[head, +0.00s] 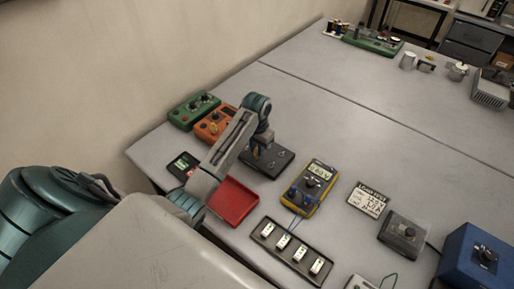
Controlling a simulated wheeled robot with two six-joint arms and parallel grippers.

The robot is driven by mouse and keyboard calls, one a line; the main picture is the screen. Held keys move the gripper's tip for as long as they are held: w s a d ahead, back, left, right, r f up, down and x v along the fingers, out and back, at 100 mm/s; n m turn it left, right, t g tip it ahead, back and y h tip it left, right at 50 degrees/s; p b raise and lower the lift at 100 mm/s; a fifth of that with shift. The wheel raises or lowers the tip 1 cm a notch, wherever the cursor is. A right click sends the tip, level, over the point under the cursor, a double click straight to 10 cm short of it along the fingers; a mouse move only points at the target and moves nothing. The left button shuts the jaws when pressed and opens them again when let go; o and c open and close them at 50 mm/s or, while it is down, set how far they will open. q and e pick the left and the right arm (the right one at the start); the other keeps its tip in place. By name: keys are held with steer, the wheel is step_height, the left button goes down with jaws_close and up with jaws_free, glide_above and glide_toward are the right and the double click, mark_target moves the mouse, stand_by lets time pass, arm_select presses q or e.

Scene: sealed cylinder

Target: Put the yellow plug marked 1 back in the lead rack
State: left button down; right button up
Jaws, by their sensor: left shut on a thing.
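My left gripper (259,145) points down over a dark box-like rack (280,163) near the middle of the table. It is shut on a small yellow piece (257,151), which looks like the yellow plug. Its number is too small to read. The plug is at or just above the rack's top; I cannot tell whether it touches or sits in a hole. My forearm and gripper hide part of the rack. My right gripper is not in view.
An orange box (206,130) and a green box (187,112) stand left of the rack. A red tray (237,207), a yellow multimeter (308,187) and a black tray of several white modules (265,238) lie nearer.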

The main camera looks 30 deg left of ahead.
arm_select(q)
steer(key=shift+f, duration=0.2)
stand_by(0.6)
steer(key=c, duration=1.2)
jaws_free()
